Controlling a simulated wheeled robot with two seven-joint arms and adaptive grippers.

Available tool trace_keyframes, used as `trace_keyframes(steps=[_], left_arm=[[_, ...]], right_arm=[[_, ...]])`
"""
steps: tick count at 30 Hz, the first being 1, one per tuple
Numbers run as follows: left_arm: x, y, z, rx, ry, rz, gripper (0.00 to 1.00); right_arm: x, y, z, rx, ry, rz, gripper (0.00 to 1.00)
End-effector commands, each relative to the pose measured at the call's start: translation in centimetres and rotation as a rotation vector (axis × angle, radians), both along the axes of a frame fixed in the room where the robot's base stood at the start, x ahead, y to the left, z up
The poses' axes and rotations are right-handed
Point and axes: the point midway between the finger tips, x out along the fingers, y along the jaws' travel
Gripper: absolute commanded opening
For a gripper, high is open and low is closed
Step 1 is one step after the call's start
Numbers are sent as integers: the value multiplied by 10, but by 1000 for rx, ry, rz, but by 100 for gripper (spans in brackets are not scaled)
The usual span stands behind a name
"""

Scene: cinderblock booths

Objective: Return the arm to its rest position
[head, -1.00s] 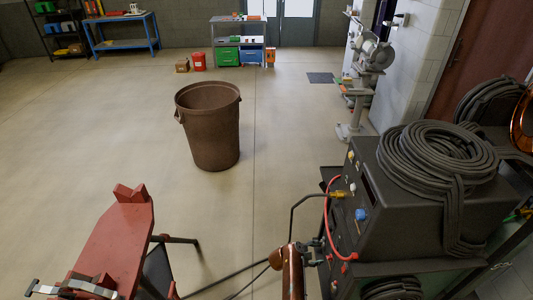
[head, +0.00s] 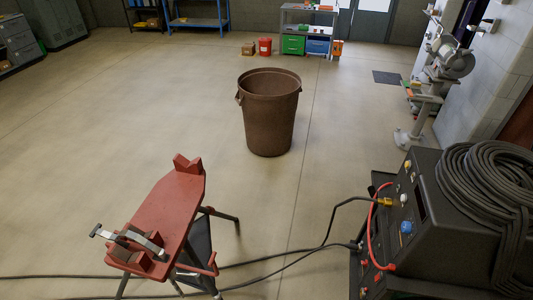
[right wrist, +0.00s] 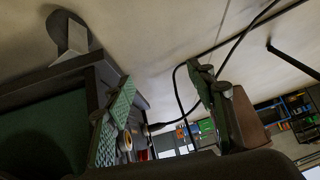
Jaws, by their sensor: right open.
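My right gripper (right wrist: 165,115) shows in the right wrist view. Its two green-padded fingers stand wide apart with nothing between them. A black cable passes behind the fingers, and the view is strongly tilted. Neither gripper shows in the head view, so the rest of the right arm is hidden. A black welding machine (head: 432,215) with a coiled cable (head: 490,190) on top stands at the right of the head view.
A red stand (head: 175,205) with a clamp is at the lower left. Black cables (head: 300,255) cross the floor. A bench grinder (head: 450,65) is at the right. Open floor (head: 120,110) lies left.

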Motion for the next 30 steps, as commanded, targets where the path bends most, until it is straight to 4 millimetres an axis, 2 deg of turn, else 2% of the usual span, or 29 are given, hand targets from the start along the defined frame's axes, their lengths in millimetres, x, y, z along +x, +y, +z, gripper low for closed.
trace_keyframes(steps=[1, 5, 6, 9, 12, 15, 18, 21, 27, 30], left_arm=[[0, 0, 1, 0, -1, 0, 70], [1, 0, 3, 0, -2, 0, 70], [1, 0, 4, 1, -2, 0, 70], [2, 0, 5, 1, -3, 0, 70], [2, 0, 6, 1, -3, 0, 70], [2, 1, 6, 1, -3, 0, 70], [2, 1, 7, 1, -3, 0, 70], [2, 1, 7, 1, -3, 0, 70], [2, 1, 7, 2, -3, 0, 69], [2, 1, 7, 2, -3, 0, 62]], right_arm=[[-34, 3, -14, -2, 72, 44, 51], [-117, 12, -44, -5, 254, 153, 51], [-144, 13, -52, -8, 310, 182, 51], [-209, 13, -65, -19, 447, 250, 51], [-265, 10, -72, -35, 563, 305, 51], [-307, 7, -74, -49, 648, 343, 51], [-333, 3, -74, -58, 702, 365, 51], [-344, 1, -74, -64, 725, 376, 51], [-345, 1, -74, -64, 730, 377, 50], [-345, 1, -74, -64, 729, 377, 43]])
